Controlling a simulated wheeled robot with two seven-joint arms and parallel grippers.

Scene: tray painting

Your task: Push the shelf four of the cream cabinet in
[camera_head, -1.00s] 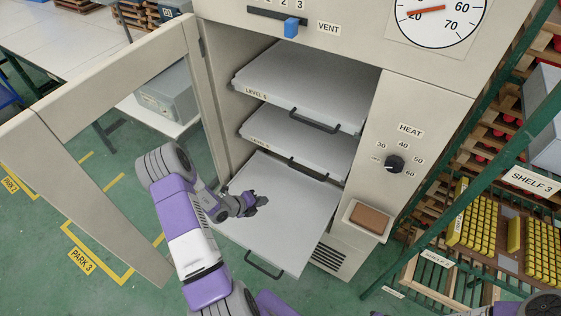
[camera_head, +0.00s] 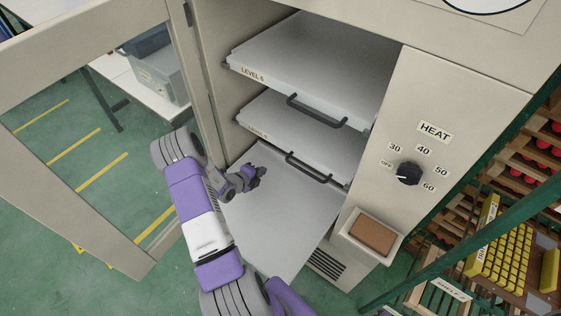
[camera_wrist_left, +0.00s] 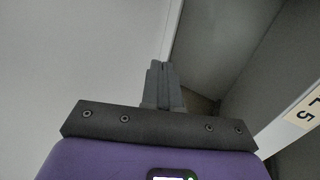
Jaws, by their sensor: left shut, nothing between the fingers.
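The cream cabinet (camera_head: 225,103) stands open with flat grey shelves inside. The lowest visible shelf (camera_head: 285,215) sticks out furthest. Its own label is not visible; it lies below the shelf marked level 5, which fits shelf four. Its front handle is hidden or out of view. My left gripper (camera_head: 259,173) is over this lowest shelf, near the front of the level 5 shelf (camera_head: 285,128). Its fingers (camera_wrist_left: 160,82) are shut and empty in the left wrist view, where the level 5 label shows at the right. I cannot tell whether they touch the shelf. My right gripper is not in view.
The level 6 shelf (camera_head: 305,70) is above, with a dark handle. The open cabinet door (camera_head: 95,215) stands left of my arm. A heat knob (camera_head: 408,173) and a brown block in a holder (camera_head: 372,236) are on the right. A green rack (camera_head: 470,235) stands further right.

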